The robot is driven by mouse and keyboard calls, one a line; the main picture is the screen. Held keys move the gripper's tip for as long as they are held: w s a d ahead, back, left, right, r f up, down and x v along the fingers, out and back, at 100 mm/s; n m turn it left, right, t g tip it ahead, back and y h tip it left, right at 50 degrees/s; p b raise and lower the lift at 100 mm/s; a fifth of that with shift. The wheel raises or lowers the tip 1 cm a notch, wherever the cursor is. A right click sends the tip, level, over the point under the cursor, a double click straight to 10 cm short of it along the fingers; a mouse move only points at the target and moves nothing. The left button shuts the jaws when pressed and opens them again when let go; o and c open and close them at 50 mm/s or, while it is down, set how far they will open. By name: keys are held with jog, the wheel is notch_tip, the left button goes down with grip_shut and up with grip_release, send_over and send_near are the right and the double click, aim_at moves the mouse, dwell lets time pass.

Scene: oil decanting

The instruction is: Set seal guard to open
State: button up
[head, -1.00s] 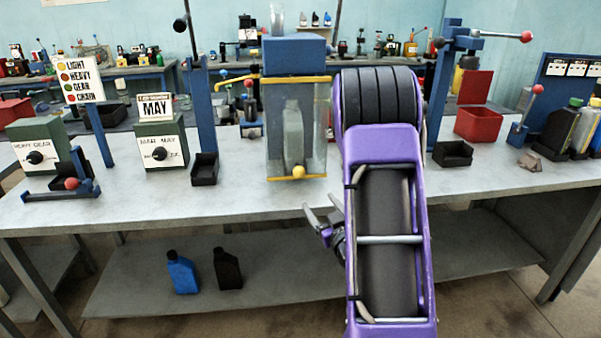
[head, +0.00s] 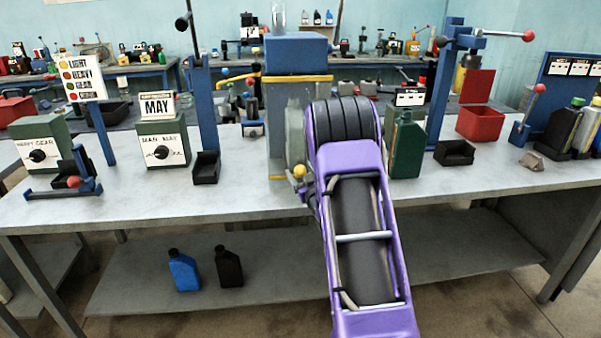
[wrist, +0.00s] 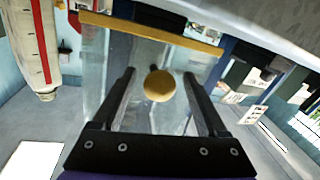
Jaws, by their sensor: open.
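The seal guard is a clear panel with yellow edge bars (head: 298,78) on the front of a blue machine (head: 297,52). A yellow ball knob (head: 299,171) sits low on it. A grey bottle (head: 295,125) stands behind the panel. In the wrist view, the yellow knob (wrist: 159,86) lies between the two dark fingers of my gripper (wrist: 157,74), which are apart with a gap on each side. The clear panel and its yellow bar (wrist: 150,28) fill the view beyond. In the head view my arm hides most of the gripper.
A green bottle (head: 406,148) stands right of my arm on the bench (head: 240,197). Dial boxes (head: 162,146) and a blue post (head: 204,110) stand to the left. A black tray (head: 454,153) and red bin (head: 480,122) are at right. The bench front is mostly clear.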

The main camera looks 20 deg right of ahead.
jog(key=shift+w, duration=0.15)
jog(key=shift+c, duration=0.3)
grip_shut()
dwell(1.1)
